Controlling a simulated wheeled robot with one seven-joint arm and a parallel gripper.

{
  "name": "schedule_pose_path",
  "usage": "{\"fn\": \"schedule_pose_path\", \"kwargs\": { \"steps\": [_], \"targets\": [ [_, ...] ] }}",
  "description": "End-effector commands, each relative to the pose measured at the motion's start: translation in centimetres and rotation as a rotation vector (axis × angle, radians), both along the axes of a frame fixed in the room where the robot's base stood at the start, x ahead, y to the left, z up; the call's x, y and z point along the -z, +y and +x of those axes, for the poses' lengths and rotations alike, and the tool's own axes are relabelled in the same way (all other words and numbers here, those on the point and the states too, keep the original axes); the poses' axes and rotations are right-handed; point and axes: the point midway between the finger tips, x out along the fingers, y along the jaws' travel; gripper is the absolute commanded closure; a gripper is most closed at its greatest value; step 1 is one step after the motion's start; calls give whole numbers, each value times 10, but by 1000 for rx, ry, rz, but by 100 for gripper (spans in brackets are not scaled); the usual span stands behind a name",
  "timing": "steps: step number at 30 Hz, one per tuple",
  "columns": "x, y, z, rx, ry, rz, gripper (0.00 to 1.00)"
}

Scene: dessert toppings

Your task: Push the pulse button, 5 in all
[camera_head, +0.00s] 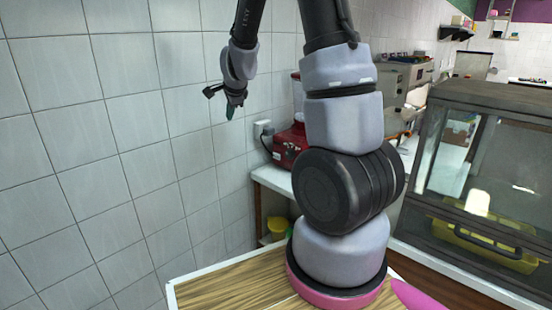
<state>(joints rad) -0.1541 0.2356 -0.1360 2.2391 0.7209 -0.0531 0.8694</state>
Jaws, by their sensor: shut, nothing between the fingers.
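A red appliance (288,146) with small details on its front stands on a white counter near the tiled wall. It could be the machine with the pulse button, but I cannot make out a button. My arm hides its right part. My gripper (231,112) is shut and empty, pointing down. In the picture it is up and to the left of the red appliance, in front of the wall tiles, and appears apart from it. Depth between them is hard to judge.
A wall socket with a plug (262,128) is beside the red appliance. The white counter (272,180) runs behind my arm. A yellow container (278,227) sits below it. A glass-sided case (490,170) stands at right. Tiled wall fills the left.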

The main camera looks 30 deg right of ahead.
Motion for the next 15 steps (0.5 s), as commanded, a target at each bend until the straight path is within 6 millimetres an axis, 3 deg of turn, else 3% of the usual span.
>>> {"fn": "schedule_pose_path", "kwargs": {
  "steps": [1, 6, 9, 12, 15],
  "targets": [
    [31, -7, 12, 73, 14, -1, 100],
    [118, -40, 38, 341, -2, -22, 100],
    [164, -59, 41, 472, -25, -55, 100],
    [198, -76, 40, 567, -54, -92, 100],
    [220, -88, 37, 629, -80, -120, 100]
  ]
}}
